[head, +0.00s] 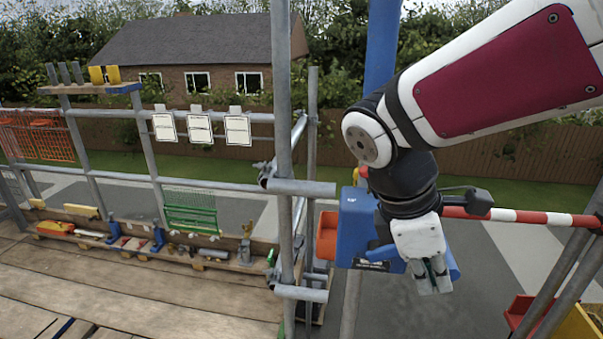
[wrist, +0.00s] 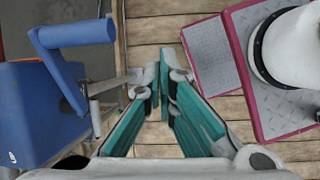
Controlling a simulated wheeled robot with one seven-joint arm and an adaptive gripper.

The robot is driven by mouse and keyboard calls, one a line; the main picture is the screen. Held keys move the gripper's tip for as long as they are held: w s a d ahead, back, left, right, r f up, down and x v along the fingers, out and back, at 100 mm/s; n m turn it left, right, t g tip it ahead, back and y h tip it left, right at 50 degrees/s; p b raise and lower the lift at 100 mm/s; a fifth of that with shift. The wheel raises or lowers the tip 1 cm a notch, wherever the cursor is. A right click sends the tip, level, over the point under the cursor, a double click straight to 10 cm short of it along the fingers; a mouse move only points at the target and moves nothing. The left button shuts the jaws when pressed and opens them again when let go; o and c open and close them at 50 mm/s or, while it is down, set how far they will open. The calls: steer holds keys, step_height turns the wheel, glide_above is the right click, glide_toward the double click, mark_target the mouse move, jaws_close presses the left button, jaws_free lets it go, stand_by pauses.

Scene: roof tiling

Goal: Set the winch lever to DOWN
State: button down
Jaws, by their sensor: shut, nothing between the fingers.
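The blue winch (head: 358,225) is mounted by the scaffold in the head view, partly behind my wrist. Its blue housing (wrist: 35,115) fills the left of the wrist view. A blue lever with a bar-like grip (wrist: 75,34) stands out from it there. A small metal piece (wrist: 108,84) lies between the lever and my fingers. My gripper (head: 436,280) is in front of the winch's right side, fingers pointing down in the head view. In the wrist view its teal fingers (wrist: 163,76) meet at the tips, empty and right of the lever. No position marking is readable.
A scaffold upright (head: 284,140) stands left of the winch. A red-and-white rail (head: 520,215) runs right, behind my wrist. Wooden decking (head: 130,290) covers the lower left. An orange bin (head: 327,235) sits beside the winch. Planks (wrist: 155,30) show beyond my fingers.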

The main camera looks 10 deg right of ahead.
steer(key=w+a+n+t+h+p, duration=0.1)
steer(key=w+a+n+h+p, duration=0.15)
steer(key=w+n+h, duration=1.05)
steer(key=w+a+n+t, duration=0.2)
steer(key=a+n+t, duration=0.2)
steer(key=a+n, duration=0.3)
steer(key=w+a+n+t+p, duration=0.1)
steer(key=w+a+n+t, duration=0.2)
steer(key=n, duration=0.7)
steer(key=a+t, duration=0.2)
steer(key=a, duration=0.2)
steer(key=shift+w+f+n, duration=0.15)
steer(key=shift+w+n, duration=0.1)
steer(key=shift+n, duration=0.05)
steer(key=p+x, duration=0.1)
steer(key=x, duration=0.8)
steer(key=p+x, duration=0.1)
steer(key=x, duration=0.4)
steer(key=shift+r+p, duration=0.25)
steer(key=shift+p, duration=0.1)
steer(key=shift+d+r+p, duration=0.1)
steer(key=shift+r+p, duration=0.1)
steer(key=shift+p, duration=0.1)
